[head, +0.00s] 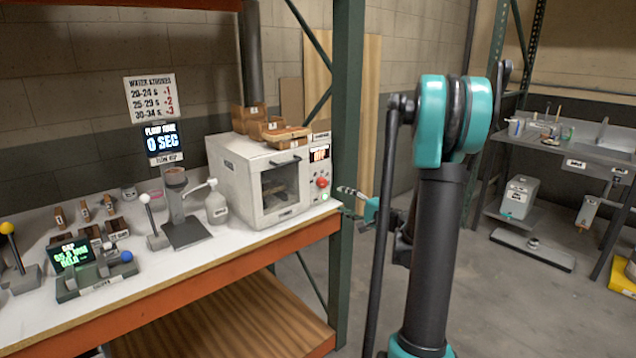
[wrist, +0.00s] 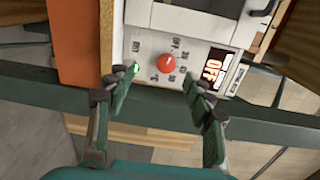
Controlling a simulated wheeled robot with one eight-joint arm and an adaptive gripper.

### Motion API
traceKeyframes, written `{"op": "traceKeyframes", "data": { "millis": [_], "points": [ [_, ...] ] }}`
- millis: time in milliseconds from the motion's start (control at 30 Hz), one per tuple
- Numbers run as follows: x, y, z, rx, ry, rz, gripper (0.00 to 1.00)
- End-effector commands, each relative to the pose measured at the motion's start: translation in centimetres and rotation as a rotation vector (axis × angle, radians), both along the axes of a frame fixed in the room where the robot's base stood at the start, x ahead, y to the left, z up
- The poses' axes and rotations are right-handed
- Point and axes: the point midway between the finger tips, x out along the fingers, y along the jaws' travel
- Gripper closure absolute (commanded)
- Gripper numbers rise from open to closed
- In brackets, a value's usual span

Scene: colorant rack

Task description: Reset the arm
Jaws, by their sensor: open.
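My gripper (wrist: 160,95) is open and empty in the wrist view, its two green fingers spread in front of the control panel of the white oven. The red knob (wrist: 167,63) shows between and beyond the fingertips, and I see no contact. In the head view my gripper (head: 350,192) is partly visible just right of the oven, behind my upright arm. The white oven (head: 236,163) stands on the bench with its door closed. Its red knob (head: 321,183) is on the right side panel, below a small display, which reads OFF in the wrist view (wrist: 212,70).
Small wooden boxes (head: 262,122) sit on the oven. A white pump bottle (head: 216,208) and a grey stand (head: 187,232) are left of it. A green rack post (head: 347,130) rises beside the oven.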

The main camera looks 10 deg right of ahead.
Motion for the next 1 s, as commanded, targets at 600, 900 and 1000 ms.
{"op": "traceKeyframes", "data": {
  "millis": [600, 900, 1000],
  "points": [
    [-21.7, 7.6, -11.1, -0.974, 0.282, 0.363, 0.47],
    [-30.7, 2.9, -14.8, -1.395, 0.378, 0.474, 0.47],
    [-32.0, 1.8, -15.2, -1.467, 0.393, 0.489, 0.47]
  ]
}}
